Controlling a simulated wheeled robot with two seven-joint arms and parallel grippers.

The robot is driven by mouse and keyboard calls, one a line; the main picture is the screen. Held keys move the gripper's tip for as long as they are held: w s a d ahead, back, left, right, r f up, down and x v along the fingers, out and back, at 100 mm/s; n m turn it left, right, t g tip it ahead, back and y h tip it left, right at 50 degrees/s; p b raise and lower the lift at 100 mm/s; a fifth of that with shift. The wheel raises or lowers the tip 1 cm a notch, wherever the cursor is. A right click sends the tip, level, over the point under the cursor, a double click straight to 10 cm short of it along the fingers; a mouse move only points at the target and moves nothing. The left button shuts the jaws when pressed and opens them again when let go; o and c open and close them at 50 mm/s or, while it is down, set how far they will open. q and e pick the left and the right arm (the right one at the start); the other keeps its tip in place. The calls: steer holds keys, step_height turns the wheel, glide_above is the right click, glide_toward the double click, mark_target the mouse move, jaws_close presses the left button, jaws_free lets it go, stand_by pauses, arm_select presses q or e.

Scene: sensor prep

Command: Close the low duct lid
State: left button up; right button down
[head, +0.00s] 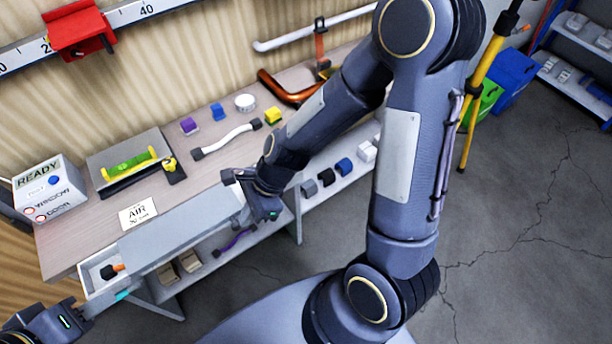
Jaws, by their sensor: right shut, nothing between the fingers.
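A long, flat grey panel (180,232), which looks like the low duct lid, lies along the table's front edge. At its left end a white, open-topped section (92,276) is uncovered, with a small orange-and-black object (112,271) inside. Whether the panel slides or hinges cannot be told. My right gripper (262,208) is at the panel's right end, shut and empty; whether it touches the panel is unclear. My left gripper (82,310) is at the lower left, just below the white section; its fingers are too small and cut off to judge.
A lower shelf (215,262) holds parts. Open floor (530,240) lies to the right.

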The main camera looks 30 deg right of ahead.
arm_select(q)
steer(key=shift+r+p, duration=0.6)
steer(key=shift+r, duration=0.15)
arm_select(e)
steer(key=a, duration=1)
steer(key=shift+s+a, duration=0.15)
steer(key=shift+s, duration=0.25)
steer(key=shift+r, duration=0.1)
